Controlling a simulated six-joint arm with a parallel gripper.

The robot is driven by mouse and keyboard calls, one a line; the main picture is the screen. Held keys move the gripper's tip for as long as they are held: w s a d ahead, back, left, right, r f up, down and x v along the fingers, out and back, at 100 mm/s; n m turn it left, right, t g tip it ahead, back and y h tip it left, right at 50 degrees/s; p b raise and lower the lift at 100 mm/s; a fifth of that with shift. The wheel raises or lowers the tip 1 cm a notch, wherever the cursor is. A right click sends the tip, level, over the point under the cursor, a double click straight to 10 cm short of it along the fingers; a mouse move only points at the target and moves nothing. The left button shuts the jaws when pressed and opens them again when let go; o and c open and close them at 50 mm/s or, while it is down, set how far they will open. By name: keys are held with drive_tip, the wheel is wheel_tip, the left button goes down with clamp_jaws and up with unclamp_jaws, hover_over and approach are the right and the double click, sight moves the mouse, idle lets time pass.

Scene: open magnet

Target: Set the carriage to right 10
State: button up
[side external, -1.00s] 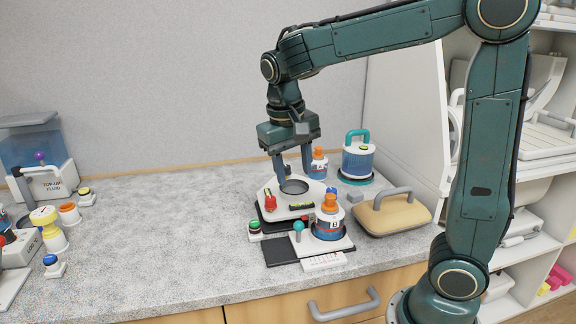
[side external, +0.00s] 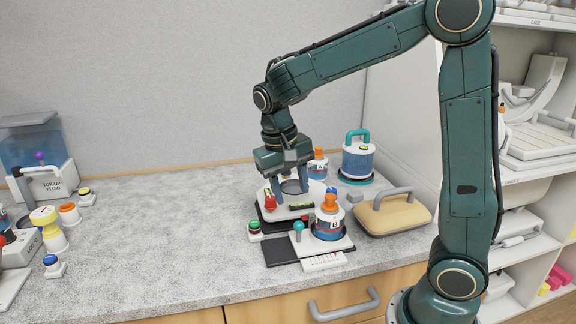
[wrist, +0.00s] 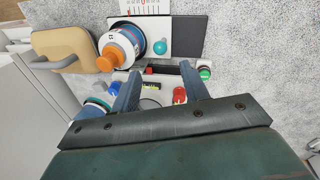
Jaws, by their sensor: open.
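A white plate (side external: 336,243) with a teal ball knob (side external: 299,227) stands beside a dark flat pad (side external: 282,251); I cannot tell which part is the carriage. A white scale strip (side external: 324,261) lies at its front edge. In the wrist view the strip (wrist: 147,7) has a red mark, but its figures are too small to read. A blue-and-white bottle (side external: 329,223) with an orange cap stands on the plate. My gripper (side external: 290,186) is open over the white unit behind, away from the knob. In the wrist view its empty fingers (wrist: 158,86) point toward that unit.
The white unit (side external: 277,209) carries a red knob (side external: 270,203) and a round opening. A green button (side external: 254,226) is at its left. A tan case (side external: 395,214) and a teal-handled canister (side external: 358,160) stand right. The counter's middle left is clear.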

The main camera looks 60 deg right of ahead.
sight(298, 222)
drive_tip(key=f, duration=0.3)
drive_tip(key=d+f, duration=0.1)
drive_tip(key=f, duration=0.2)
drive_tip(key=s+f, duration=0.1)
drive_tip(key=f, duration=0.2)
drive_tip(key=shift+d+f, duration=0.15)
drive_tip(key=shift+d, duration=0.1)
drive_tip(key=shift+c, duration=0.3)
